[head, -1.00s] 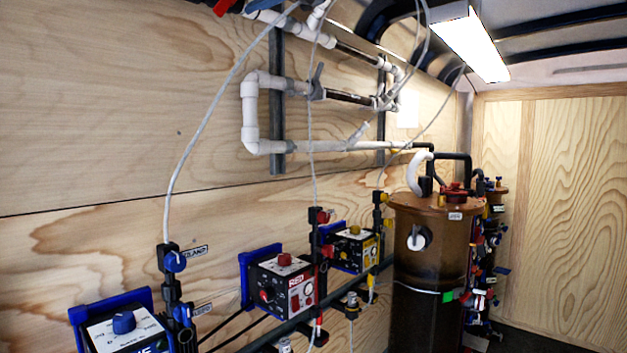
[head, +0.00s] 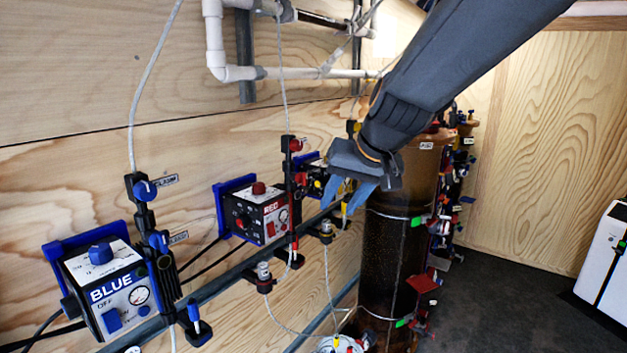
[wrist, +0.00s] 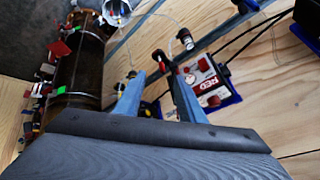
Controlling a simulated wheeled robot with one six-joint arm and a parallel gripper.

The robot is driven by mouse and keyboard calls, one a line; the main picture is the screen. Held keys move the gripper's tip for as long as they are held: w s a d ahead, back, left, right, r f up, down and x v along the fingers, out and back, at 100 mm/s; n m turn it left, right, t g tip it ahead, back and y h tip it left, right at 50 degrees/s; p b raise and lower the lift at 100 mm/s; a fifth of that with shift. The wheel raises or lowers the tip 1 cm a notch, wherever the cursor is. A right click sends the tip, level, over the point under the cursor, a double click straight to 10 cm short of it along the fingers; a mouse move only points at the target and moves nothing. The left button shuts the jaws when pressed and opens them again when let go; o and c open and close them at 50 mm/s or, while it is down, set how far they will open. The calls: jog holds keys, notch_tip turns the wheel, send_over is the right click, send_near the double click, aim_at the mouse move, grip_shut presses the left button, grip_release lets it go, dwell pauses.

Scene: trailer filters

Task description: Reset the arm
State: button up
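My gripper (head: 347,193) hangs from my dark grey arm, which reaches in from the upper right of the head view. Its two blue fingers are spread apart with nothing between them. In the wrist view the gripper (wrist: 155,95) also shows both fingers apart. It is in front of the wooden wall, beside the brown filter column (head: 385,250) and to the right of the red control box (head: 258,215). In the head view my arm and gripper partly hide the yellow control box and the column's top.
A blue control box (head: 105,285) is mounted at the lower left. White pipes (head: 215,50) run along the wall above. A grey rail (head: 205,292) with valves runs below the boxes. A white cabinet (head: 605,255) stands at the right. Dark floor (head: 510,300) between is clear.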

jog(key=s+d+f+g+h, duration=0.1)
jog(key=s+d+f+g, duration=0.1)
jog(key=s+d+f, duration=0.5)
jog(key=s+d+f+g+h, duration=0.2)
jog(key=s+d+f, duration=0.5)
jog(key=s+f, duration=0.5)
jog(key=shift+f+g, duration=0.4)
jog(key=shift+f, duration=0.1)
jog(key=shift+a, duration=0.2)
